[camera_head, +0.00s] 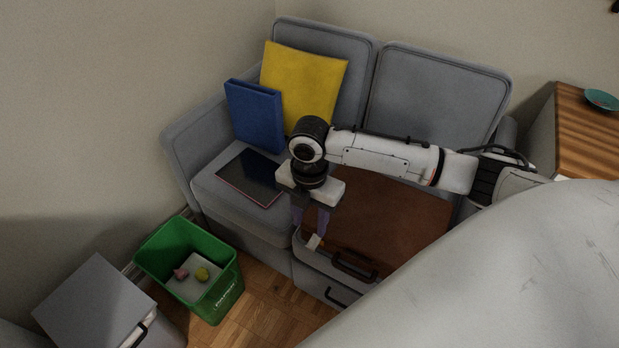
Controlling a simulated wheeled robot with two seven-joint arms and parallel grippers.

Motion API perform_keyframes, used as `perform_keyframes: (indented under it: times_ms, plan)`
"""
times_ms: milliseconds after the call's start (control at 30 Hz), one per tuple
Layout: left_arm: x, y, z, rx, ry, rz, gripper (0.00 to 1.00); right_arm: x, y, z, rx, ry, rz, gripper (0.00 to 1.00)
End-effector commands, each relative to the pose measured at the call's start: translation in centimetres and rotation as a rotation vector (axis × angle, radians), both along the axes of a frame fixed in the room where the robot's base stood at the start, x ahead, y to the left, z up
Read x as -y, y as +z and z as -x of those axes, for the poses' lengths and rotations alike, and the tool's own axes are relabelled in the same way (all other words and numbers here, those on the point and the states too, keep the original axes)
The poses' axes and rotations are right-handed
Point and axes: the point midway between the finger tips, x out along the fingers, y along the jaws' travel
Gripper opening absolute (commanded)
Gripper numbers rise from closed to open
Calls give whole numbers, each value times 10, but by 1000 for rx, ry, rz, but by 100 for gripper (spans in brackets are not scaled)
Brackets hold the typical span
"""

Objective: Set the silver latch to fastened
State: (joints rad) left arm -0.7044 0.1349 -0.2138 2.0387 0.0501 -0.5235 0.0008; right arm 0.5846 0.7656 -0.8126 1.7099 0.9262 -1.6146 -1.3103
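A brown-topped case (400,217) lies on the sofa's right seat, with a dark handle (354,267) on its front edge. A small pale silver piece (314,242), which looks like the latch, shows at the case's front left corner. It is too small to tell how it is set. My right gripper (310,222) points down over this corner, its two fingers apart with a gap between them. One fingertip is close above or touching the pale piece; I cannot tell which. The gripper hides part of the case's left edge. My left gripper is out of view.
On the grey sofa (440,95) are a yellow cushion (305,82), a blue binder (256,116) and a dark tablet (252,176). A green bin (215,297) and a grey cabinet (92,305) stand at lower left. A wooden side table (580,125) holds a teal bowl (601,99).

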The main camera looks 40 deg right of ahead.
Motion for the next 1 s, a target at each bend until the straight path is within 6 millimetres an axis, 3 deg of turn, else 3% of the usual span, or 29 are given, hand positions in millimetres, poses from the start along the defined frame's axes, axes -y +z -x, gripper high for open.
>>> perform_keyframes:
  times_ms: [500,700,1000]
  plan:
    - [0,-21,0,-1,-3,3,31,0,-85,1,-2,2,2,39]
    - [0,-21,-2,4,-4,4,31,1,-99,0,-1,1,1,39]
    - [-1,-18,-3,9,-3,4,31,0,-100,0,1,2,2,37]
